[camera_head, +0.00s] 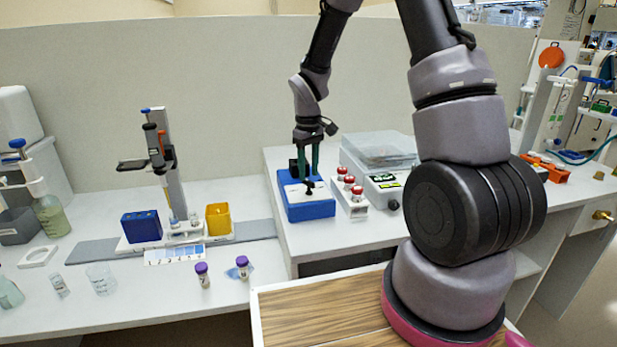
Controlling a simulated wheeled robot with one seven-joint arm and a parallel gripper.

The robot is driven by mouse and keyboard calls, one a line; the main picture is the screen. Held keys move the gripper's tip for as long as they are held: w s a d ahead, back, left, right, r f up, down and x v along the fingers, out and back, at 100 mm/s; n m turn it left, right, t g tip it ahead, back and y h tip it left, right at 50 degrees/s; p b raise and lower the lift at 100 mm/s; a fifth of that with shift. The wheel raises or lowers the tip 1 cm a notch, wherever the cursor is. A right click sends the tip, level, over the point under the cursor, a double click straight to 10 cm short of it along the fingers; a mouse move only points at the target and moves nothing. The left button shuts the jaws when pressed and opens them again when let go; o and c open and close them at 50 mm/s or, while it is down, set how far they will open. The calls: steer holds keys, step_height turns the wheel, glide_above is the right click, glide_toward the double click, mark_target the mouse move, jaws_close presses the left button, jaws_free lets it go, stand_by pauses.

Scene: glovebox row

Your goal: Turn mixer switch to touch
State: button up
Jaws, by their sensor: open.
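The mixer (309,210) is a low blue box with a pale top, standing on the raised white bench at the middle. My gripper (308,176) points down over its top, with its two greenish fingers apart and nothing clearly seen between them. The fingertips are at or just above the mixer's top; I cannot tell whether they touch it. A small dark part shows on the top just below the fingertips. The mixer's switch is too small or too covered by the fingers to make out, so its position cannot be read.
A white rack with red-capped tubes (350,198) stands close right of the mixer. Beside it is a pale device (383,188) with a clear lid. Left on the lower bench are a pipette stand (172,190), a yellow box (218,219) and purple-capped tubes (202,274).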

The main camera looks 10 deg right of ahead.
steer(key=shift+f, duration=1.3)
jaws_close()
steer(key=m, duration=0.5)
steer(key=shift+w+r, duration=0.1)
jaws_free()
step_height(320, 180, up, 11)
